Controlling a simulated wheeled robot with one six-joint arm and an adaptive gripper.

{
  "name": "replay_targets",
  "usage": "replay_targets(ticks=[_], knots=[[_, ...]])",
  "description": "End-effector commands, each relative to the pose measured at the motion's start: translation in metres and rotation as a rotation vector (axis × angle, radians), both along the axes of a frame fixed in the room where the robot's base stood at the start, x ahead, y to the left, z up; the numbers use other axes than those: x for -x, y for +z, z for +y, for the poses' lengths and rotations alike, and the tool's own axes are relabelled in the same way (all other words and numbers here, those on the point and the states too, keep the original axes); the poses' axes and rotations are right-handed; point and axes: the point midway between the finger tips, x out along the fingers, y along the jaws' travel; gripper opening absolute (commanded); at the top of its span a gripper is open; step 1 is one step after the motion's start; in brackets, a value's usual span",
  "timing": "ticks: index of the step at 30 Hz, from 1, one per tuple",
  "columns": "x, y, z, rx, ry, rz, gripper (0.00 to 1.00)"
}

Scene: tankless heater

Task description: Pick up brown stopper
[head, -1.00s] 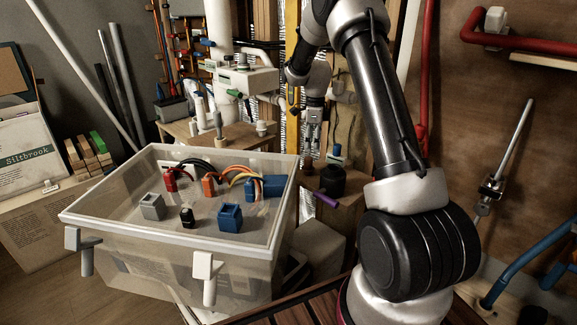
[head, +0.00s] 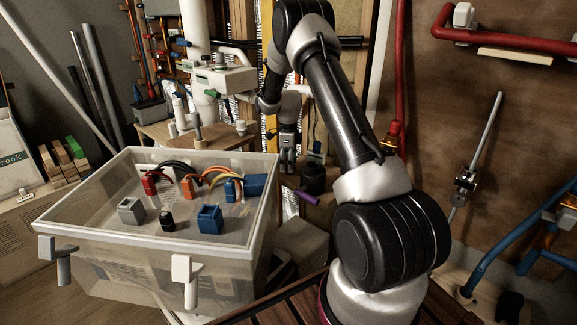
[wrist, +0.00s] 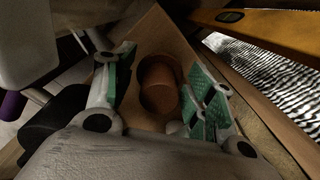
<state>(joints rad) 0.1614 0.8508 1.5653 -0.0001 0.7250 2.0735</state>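The brown stopper (wrist: 160,86) stands on a wooden surface (wrist: 160,38) in the wrist view, round and reddish brown. My gripper (wrist: 163,88) is open, with green-padded fingers to the left and right of the stopper. I see gaps between the pads and the stopper, and cannot tell how far above it the fingertips are. In the head view my gripper (head: 287,160) points down beyond the clear bin, and I cannot make out the stopper there.
A clear bin (head: 130,245) with connectors and wires on its lid stands at front left. A black round object (head: 313,178) and a purple-ended object (head: 307,196) lie close to my gripper's right. A yellow level (wrist: 265,28) lies at upper right in the wrist view.

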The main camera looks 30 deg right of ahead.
Motion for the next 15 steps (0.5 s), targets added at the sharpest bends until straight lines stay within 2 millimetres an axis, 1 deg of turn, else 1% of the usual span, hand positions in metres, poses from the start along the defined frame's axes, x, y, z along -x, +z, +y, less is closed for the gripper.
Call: replay_targets(ticks=[1,5,6,8,15], knots=[[0.0001,0.0,0.0001,0.0,0.0,0.0,0.48],[0.0001,0.0001,0.0001,0.0,0.0,0.0,0.24],[0.0002,0.0002,0.0001,0.0,0.0,0.0,0.17],[0.0002,0.0002,0.0001,0.0,0.0,0.0,0.06],[0.0001,0.0006,0.0001,0.0,0.0,0.0,0.04]])
